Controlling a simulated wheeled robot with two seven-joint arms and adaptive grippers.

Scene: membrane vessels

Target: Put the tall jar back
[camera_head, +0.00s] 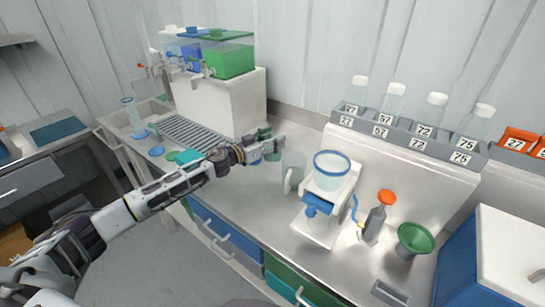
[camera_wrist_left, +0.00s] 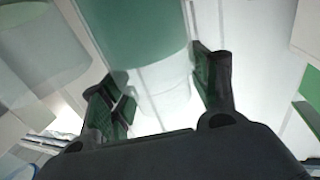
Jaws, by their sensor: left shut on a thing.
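My left gripper (camera_head: 276,147) reaches in over the counter in front of the white dispenser stand. In the left wrist view its two dark fingers (camera_wrist_left: 165,90) are shut on the sides of a clear jar (camera_wrist_left: 162,75). The jar has a green band or green contents in its upper part of that view. In the head view the held jar (camera_head: 264,133) is mostly hidden behind the gripper, and only a greenish part shows. I cannot tell whether its base touches the counter. My right gripper is not in view.
A clear pitcher (camera_head: 293,163) stands just right of the gripper. Beyond it are a white device with a blue-rimmed cup (camera_head: 331,166), a grey bottle (camera_head: 375,222) and a green funnel (camera_head: 414,238). A rack (camera_head: 400,135) with numbered bottles and a drain grate (camera_head: 195,133) flank the area.

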